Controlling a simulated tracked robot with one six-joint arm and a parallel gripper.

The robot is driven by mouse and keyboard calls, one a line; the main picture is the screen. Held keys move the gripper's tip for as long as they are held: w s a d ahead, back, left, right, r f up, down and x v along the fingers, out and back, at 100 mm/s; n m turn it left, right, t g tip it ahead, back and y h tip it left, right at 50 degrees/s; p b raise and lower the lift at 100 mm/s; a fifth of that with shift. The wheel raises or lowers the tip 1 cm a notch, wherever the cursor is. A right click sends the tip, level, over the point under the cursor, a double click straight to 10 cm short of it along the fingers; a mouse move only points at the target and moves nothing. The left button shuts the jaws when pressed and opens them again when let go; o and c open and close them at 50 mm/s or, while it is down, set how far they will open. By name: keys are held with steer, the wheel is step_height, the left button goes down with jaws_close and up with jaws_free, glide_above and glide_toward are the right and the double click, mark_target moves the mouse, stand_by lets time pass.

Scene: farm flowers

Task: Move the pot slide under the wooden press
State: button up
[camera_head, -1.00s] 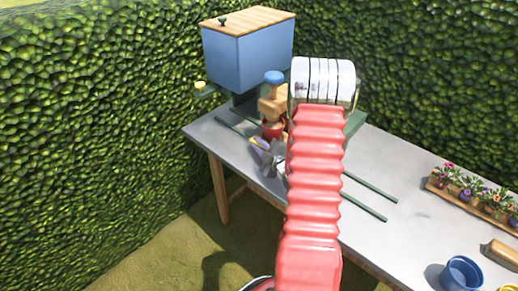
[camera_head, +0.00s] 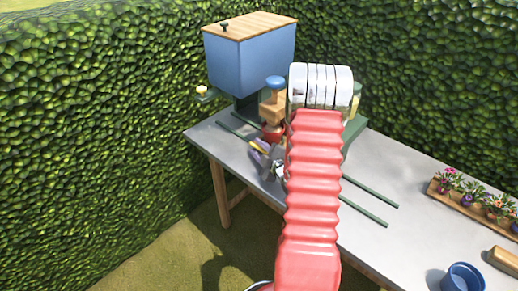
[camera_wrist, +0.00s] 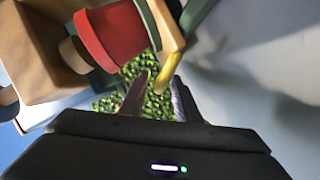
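The red pot (camera_head: 272,133) stands at the foot of the wooden press (camera_head: 271,108), which has a blue knob on top. In the wrist view the red pot (camera_wrist: 112,32) shows close up at the top, beside the tan block of the press (camera_wrist: 40,50). A green slide piece with a tan and yellow handle (camera_wrist: 168,30) runs down beside the pot. My gripper (camera_wrist: 158,82) points at it, its two fingers apart, with the yellow end between or just beyond the tips; contact cannot be told. In the head view my gripper (camera_head: 267,158) is just in front of the pot, partly blurred.
Green rails (camera_head: 366,201) lie along the grey table (camera_head: 400,230). A flower tray (camera_head: 470,203) and blue pot (camera_head: 461,277) are at right. Hedges close the back.

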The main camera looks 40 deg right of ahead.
steer(key=v, duration=1.3)
steer(key=shift+s+a, duration=0.1)
steer(key=shift+s, duration=0.3)
